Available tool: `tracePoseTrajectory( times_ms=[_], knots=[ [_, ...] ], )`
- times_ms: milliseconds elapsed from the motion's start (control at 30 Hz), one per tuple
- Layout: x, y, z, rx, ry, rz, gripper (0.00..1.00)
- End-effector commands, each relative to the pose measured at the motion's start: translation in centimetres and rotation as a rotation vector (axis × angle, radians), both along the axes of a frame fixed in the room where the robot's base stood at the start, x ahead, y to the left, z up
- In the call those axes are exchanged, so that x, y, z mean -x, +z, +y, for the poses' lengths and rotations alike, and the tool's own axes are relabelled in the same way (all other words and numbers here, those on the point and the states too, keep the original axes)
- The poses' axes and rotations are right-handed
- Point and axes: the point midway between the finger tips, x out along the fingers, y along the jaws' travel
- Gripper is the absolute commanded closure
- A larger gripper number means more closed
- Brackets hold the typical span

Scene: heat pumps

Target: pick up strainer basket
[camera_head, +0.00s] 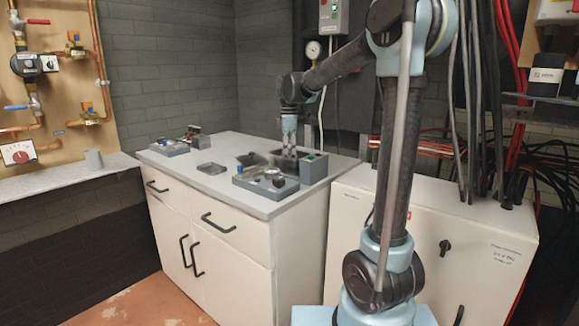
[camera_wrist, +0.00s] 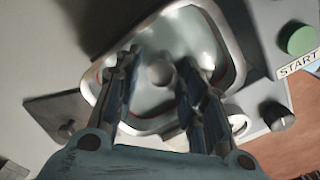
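My gripper (camera_wrist: 160,78) points down into a metal-rimmed basin (camera_wrist: 232,78) on the counter. Its two fingers are spread apart, with open space between them. A small round grey piece (camera_wrist: 161,73) shows between the fingertips inside the basin. It may be part of the strainer basket, but I cannot make out a basket shape. In the head view, my gripper (camera_head: 289,145) is over the back right of the counter, at the basin. The fingers hide much of the basin's sides.
The counter (camera_head: 215,190) also holds a shallow dark tray (camera_head: 211,168) and small part holders.

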Motion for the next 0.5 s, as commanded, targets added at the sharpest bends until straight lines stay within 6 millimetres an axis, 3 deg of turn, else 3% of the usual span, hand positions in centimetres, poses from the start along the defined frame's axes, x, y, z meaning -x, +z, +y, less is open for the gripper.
tracePoseTrajectory(
  times_ms=[200,467,500],
  knots=[
    [0.0,-2.1,0.0,0.000,0.000,0.000,0.63],
    [0.0,-2.2,0.0,0.000,-0.001,0.000,0.63],
    [0.0,-2.2,0.0,0.000,-0.001,0.000,0.69]
  ],
)
